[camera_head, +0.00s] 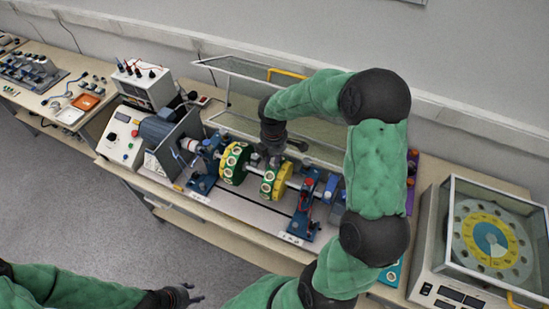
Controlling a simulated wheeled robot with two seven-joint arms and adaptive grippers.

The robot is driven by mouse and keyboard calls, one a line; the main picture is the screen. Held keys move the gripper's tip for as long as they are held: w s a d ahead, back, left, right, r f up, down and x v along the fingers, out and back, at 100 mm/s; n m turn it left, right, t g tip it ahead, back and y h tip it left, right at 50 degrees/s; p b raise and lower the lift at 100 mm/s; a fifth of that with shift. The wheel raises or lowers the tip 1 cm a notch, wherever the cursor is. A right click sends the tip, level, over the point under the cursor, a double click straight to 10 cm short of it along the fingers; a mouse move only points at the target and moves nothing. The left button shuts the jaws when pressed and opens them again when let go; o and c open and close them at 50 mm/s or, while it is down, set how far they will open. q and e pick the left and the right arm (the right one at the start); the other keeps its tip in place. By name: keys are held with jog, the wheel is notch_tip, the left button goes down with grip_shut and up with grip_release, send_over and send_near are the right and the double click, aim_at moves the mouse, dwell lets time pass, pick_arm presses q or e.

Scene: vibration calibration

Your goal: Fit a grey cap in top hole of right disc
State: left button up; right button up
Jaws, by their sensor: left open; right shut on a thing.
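The right disc (268,187), yellow and green with holes in its face, sits on the shaft of the bench rig. The left disc (229,172), green and yellow, sits on the same shaft to its left. My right gripper (272,158) reaches down from above to the top of the right disc and is shut on a grey cap, which is mostly hidden by the fingers. Whether the cap touches the top hole cannot be told. My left gripper (188,296) is open and empty, low in front of the bench, away from the rig.
A clear guard frame (237,66) with a yellow handle stands raised behind the rig. A motor (159,129) and control boxes (147,88) are left. A covered dial device (487,240) is right. A side table with small parts and an orange tray (86,102) is far left.

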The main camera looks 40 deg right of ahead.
jog(key=shift+f, duration=0.4)
jog(key=o, duration=0.7)
jog(key=shift+o, duration=0.2)
notch_tip(320, 180, up, 12)
jog(key=shift+a, duration=0.2)
jog(key=shift+s+f, duration=0.1)
dwell(0.6)
